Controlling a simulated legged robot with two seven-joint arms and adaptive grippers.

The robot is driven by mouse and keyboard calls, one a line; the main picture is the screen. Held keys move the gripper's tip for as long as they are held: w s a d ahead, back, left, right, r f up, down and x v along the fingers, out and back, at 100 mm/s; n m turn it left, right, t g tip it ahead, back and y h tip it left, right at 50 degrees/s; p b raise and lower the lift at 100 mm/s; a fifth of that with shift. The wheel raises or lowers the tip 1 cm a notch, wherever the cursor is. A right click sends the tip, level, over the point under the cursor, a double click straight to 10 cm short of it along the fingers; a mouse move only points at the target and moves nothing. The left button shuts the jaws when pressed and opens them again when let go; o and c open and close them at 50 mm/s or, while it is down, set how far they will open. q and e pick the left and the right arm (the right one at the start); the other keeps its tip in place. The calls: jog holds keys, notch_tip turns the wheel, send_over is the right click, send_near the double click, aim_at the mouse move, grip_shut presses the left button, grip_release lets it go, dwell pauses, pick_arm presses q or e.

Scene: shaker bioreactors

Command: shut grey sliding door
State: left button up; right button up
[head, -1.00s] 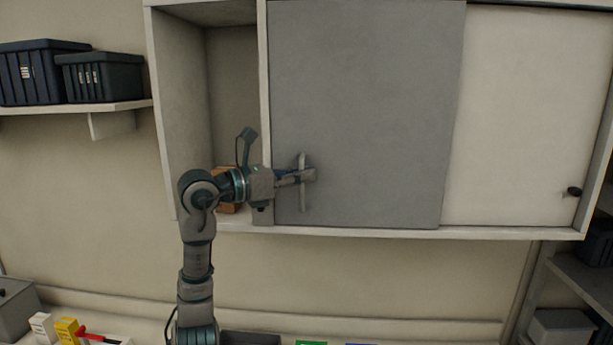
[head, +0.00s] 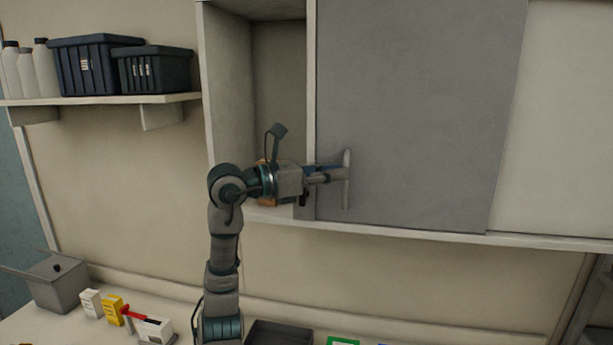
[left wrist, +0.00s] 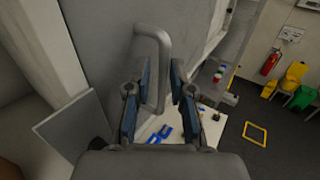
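The grey sliding door (head: 425,110) covers the middle of a wall cabinet, and the compartment to its left stands open. Its upright bar handle (head: 347,190) is near the door's left edge. My left gripper (head: 338,173) is at the handle, reaching in from the left. In the left wrist view the handle (left wrist: 160,50) runs between the two spread fingers of my left gripper (left wrist: 157,105), with gaps on both sides. Whether a finger touches the bar is unclear. My right gripper is not in view.
A pale cabinet panel (head: 560,120) is right of the grey door. A brown object, partly hidden by my arm, sits in the open compartment (head: 280,90). Dark bins (head: 95,65) and bottles stand on a left shelf. Boxes and a grey container (head: 58,283) are on the counter below.

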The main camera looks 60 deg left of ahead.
pick_arm(q)
jog(key=s+a, duration=0.1)
jog(key=s, duration=0.8)
jog(key=shift+s, duration=0.15)
jog(key=shift+a, duration=0.1)
